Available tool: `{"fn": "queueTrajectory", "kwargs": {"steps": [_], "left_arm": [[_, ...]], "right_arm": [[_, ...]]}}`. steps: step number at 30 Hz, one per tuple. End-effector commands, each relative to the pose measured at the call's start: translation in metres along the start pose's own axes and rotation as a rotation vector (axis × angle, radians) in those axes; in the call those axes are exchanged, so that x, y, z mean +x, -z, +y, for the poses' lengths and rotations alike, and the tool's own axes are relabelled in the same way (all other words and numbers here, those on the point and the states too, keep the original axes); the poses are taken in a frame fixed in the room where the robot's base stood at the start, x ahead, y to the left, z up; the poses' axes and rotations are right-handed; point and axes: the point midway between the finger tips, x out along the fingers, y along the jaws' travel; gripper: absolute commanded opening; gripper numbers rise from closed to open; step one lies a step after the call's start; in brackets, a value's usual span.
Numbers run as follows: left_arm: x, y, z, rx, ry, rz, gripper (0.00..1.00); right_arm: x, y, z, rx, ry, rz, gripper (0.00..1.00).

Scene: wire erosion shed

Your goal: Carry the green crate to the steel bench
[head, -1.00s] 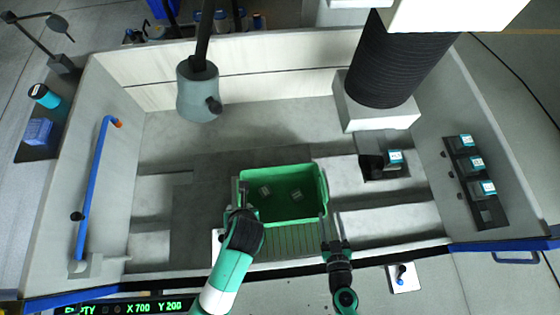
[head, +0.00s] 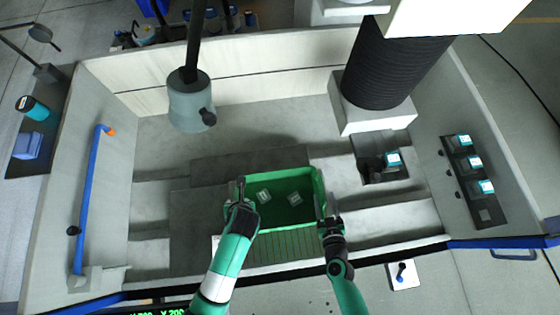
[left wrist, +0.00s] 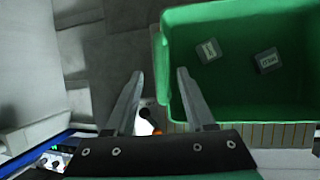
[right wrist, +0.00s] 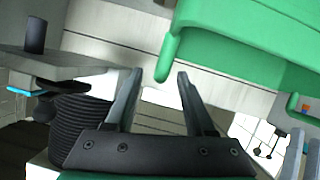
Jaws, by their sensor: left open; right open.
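The green crate (head: 287,181) stands upright in the middle of the head view, with two small grey labelled blocks on its floor. My left gripper (head: 241,184) is open at the crate's left end. In the left wrist view the left gripper (left wrist: 160,73) has the crate's left rim (left wrist: 168,40) between or just beyond its fingertips; contact cannot be told. My right gripper (head: 322,203) is open at the crate's right end. In the right wrist view a rim corner of the crate (right wrist: 205,38) lies in the gap of the right gripper (right wrist: 160,73). I cannot single out the steel bench for certain.
A slatted panel (head: 290,247) lies in front of the crate. Pale stepped ledges (head: 385,222) are to its right. A grey hanging cylinder (head: 188,103), a black bellows column (head: 390,65) and a blue rail (head: 90,190) stand around the basin.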

Motion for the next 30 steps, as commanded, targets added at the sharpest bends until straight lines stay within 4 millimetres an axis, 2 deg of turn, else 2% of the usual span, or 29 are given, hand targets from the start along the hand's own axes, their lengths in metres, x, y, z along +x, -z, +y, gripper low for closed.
{"fn": "queueTrajectory", "kwargs": {"steps": [12,17,25,26,30], "left_arm": [[0.049,0.0,0.001,-0.001,-0.002,0.001,0.55],[0.056,-0.001,0.0,-0.001,0.0,-0.001,0.55],[0.057,0.0,0.0,-0.001,0.0,-0.001,0.55],[0.057,0.0,0.0,-0.001,0.0,-0.001,0.53],[0.057,0.0,0.0,-0.001,0.0,-0.001,0.28]], "right_arm": [[0.049,0.0,0.001,0.0,-0.006,0.0,0.55],[0.056,0.001,0.0,0.0,-0.001,0.001,0.55],[0.057,0.001,0.0,0.001,-0.001,0.002,0.55],[0.057,0.001,0.0,0.001,-0.001,0.002,0.53],[0.057,0.001,0.0,0.001,0.0,0.002,0.28]]}}
